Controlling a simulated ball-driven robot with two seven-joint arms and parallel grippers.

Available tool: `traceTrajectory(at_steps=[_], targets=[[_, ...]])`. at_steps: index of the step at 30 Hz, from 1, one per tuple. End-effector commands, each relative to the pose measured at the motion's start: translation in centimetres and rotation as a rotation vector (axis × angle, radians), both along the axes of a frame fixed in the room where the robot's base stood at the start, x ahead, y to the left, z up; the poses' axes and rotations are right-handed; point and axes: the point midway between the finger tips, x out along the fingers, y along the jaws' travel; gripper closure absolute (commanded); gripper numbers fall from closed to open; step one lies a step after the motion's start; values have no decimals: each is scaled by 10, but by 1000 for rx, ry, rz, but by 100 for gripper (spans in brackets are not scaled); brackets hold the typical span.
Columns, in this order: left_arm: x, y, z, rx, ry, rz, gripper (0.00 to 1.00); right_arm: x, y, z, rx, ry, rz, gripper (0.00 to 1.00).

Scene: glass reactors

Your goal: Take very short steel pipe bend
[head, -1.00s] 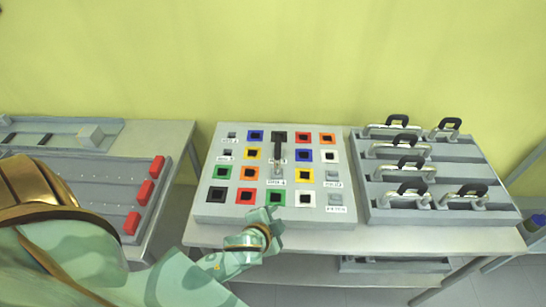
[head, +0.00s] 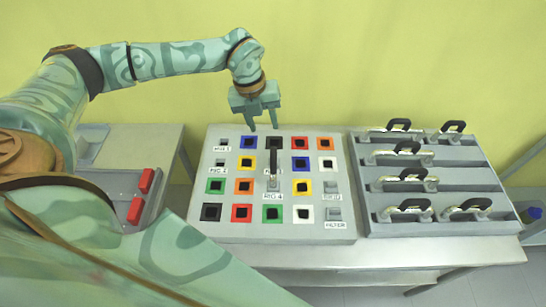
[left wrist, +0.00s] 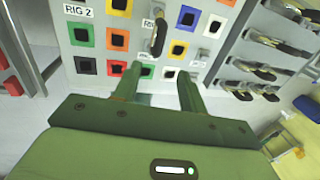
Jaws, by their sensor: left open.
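Several steel pipe bends with black handles lie in the grey slotted rack (head: 430,222) on the right. Shorter bends sit in its right part, one at the back (head: 447,135) and one at the front (head: 468,212). Longer bends, such as the front left one (head: 405,212), lie in the left part. I cannot tell exactly which is the very short one. My left gripper (head: 264,127) is open and empty over the back of the coloured panel, left of the rack. Its two fingers also show in the left wrist view (left wrist: 155,80). My right gripper is not in view.
The grey panel (head: 272,232) has several coloured square sockets and labels. A black-handled piece (head: 272,165) stands upright at its middle. Red blocks (head: 146,181) sit on a grey fixture at left. A yellow wall stands behind.

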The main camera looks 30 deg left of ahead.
Motion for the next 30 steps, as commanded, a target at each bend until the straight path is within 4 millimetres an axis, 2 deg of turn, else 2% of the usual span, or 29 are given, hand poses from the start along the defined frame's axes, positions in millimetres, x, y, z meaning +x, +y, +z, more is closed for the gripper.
traceTrajectory(at_steps=[3, 9, 17, 24, 30], targets=[[1, -6, -32, -2, 7, -2, 58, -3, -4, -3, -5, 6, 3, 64], [6, -15, -76, -4, 5, -4, 58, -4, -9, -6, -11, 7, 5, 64], [9, -18, -100, -5, 2, -5, 58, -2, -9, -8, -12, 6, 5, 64], [12, -22, -139, -5, 2, -7, 58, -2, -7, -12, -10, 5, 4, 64], [13, -23, -146, -5, 0, -6, 58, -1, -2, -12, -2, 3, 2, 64]])
